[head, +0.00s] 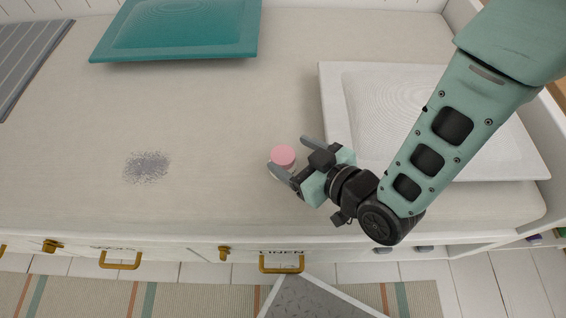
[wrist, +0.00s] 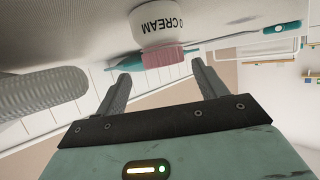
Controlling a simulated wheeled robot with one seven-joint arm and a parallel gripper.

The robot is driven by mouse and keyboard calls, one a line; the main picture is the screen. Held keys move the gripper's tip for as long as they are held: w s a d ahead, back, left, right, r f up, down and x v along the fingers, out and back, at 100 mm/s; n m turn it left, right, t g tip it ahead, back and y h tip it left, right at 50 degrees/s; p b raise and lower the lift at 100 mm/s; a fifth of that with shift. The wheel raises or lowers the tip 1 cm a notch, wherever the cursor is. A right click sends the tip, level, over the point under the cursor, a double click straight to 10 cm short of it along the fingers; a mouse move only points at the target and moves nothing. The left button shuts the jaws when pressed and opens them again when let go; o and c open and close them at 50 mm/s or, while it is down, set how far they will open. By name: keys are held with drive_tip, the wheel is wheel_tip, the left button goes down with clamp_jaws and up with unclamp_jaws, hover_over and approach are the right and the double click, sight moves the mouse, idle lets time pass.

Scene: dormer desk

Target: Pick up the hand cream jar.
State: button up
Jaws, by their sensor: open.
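The hand cream jar (head: 283,155) stands upright on the pale dresser top near its front edge, with a pink lid. In the wrist view the white jar (wrist: 157,22) appears upside down, with the word CREAM on its side and the pink lid below. My gripper (head: 290,156) is open, and its two fingers reach to either side of the jar in the head view. In the wrist view the lid shows between and just beyond the fingertips. I cannot tell if a finger touches it. One finger hides part of the jar's lower side in the head view.
A white square tray (head: 333,118) lies right of the jar, under my arm. A teal tray (head: 180,25) is at the back. A grey speckled patch (head: 147,167) lies to the left. The surface between is clear. Brass drawer handles (head: 282,269) line the front.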

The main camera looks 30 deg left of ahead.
sight(284, 156)
drive_tip(key=x, duration=0.1)
drive_tip(key=b+x, duration=0.1)
drive_tip(key=x, duration=0.3)
drive_tip(key=shift+s+a+f, duration=0.1)
drive_tip(key=shift+s+f, duration=0.25)
drive_tip(key=c, duration=1.2)
